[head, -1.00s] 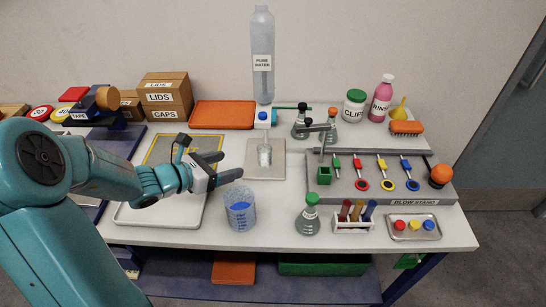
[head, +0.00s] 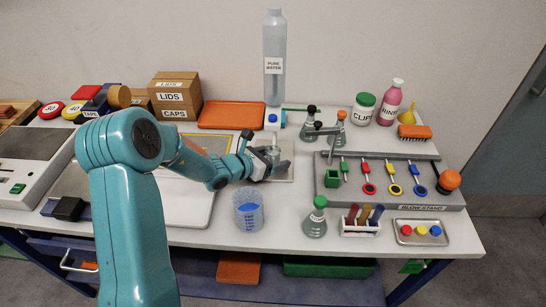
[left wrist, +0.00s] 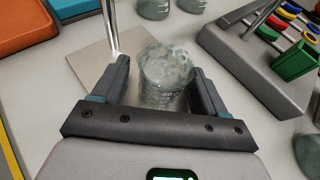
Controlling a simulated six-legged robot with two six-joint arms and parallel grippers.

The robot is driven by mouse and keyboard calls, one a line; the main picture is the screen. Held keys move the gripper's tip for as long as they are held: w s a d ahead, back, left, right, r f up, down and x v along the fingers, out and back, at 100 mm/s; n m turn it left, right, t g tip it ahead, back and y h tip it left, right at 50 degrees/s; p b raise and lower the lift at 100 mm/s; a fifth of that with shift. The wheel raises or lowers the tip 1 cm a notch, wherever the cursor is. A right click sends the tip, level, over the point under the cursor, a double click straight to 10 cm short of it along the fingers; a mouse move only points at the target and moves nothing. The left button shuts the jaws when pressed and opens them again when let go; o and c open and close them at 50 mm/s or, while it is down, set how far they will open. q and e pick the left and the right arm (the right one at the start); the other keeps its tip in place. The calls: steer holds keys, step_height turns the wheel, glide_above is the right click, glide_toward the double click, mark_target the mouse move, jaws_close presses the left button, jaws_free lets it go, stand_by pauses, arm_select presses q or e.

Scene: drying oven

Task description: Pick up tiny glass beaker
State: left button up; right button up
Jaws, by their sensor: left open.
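The tiny glass beaker (left wrist: 167,75) stands upright on a beige square plate (left wrist: 92,62) in the left wrist view. In the head view the beaker (head: 273,152) is partly hidden by my gripper. My left gripper (head: 279,169) reaches in from the left, low over the plate. In the left wrist view its fingers (left wrist: 162,88) are open, one on each side of the beaker, with a small gap visible at the left. I cannot tell whether the right finger touches the glass. My right gripper is not in view.
A larger beaker with blue marks (head: 248,210) stands in front of my gripper. A water bottle (head: 274,60) is at the back. Stoppered flasks (head: 309,126) stand behind right, and the grey blow stand (head: 400,192) lies to the right. An orange tray (head: 231,115) is behind.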

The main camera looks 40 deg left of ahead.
arm_select(q)
steer(key=c, duration=1.1)
steer(key=shift+c, duration=0.5)
steer(key=shift+r, duration=0.2)
